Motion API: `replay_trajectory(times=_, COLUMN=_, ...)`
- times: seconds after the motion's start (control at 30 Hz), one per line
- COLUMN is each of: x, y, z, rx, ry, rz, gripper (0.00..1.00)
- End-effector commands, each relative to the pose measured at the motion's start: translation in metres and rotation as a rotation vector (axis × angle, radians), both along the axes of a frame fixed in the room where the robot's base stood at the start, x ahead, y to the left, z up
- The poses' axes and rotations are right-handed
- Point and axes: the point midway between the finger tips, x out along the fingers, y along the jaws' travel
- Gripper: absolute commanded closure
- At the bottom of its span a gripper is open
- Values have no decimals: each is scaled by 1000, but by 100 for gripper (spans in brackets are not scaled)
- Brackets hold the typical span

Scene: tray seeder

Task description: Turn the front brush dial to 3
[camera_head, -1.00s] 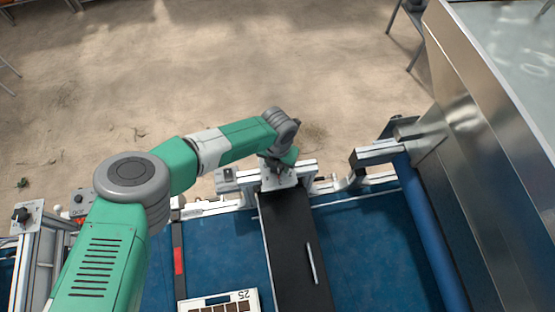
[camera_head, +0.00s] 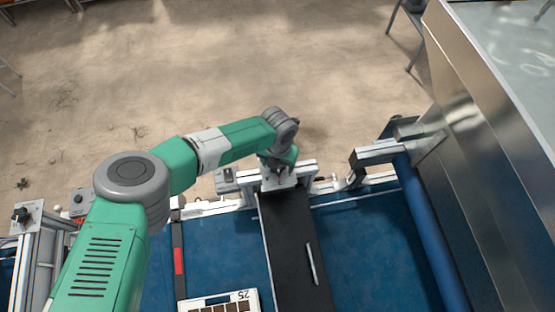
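My green and grey arm reaches across the machine, and my gripper (camera_head: 276,171) is at its far end, over the far end of a black cross-beam (camera_head: 296,250). The gripper is small and partly hidden by my own wrist, so I cannot see whether its fingers are open or shut. No front brush dial can be made out clearly there; any dial at that spot is hidden by the wrist and gripper. A pale metal bracket (camera_head: 283,184) shows just under the gripper.
A blue belt (camera_head: 365,245) runs beneath the beam. A seed tray marked 25 (camera_head: 250,306) lies at the bottom. A dark knob (camera_head: 21,214) sits on a plate at far left. A blue roller (camera_head: 432,232) and a tall metal hopper (camera_head: 480,130) stand at right.

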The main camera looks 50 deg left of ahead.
Motion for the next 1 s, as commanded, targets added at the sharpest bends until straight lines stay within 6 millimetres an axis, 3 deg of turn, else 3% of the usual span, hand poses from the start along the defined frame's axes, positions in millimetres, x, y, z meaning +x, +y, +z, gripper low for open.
replay_trajectory(times=0.1, x=1, y=1, z=8, rx=0, ry=-2, rz=-1, gripper=35)
replay_trajectory(times=0.3, x=0, y=1, z=48, rx=2, ry=-2, rz=-1, gripper=35)
replay_trajectory(times=0.5, x=0, y=1, z=74, rx=0, ry=-1, rz=0, gripper=35)
replay_trajectory(times=1.0, x=0, y=0, z=78, rx=0, ry=0, rz=0, gripper=35)
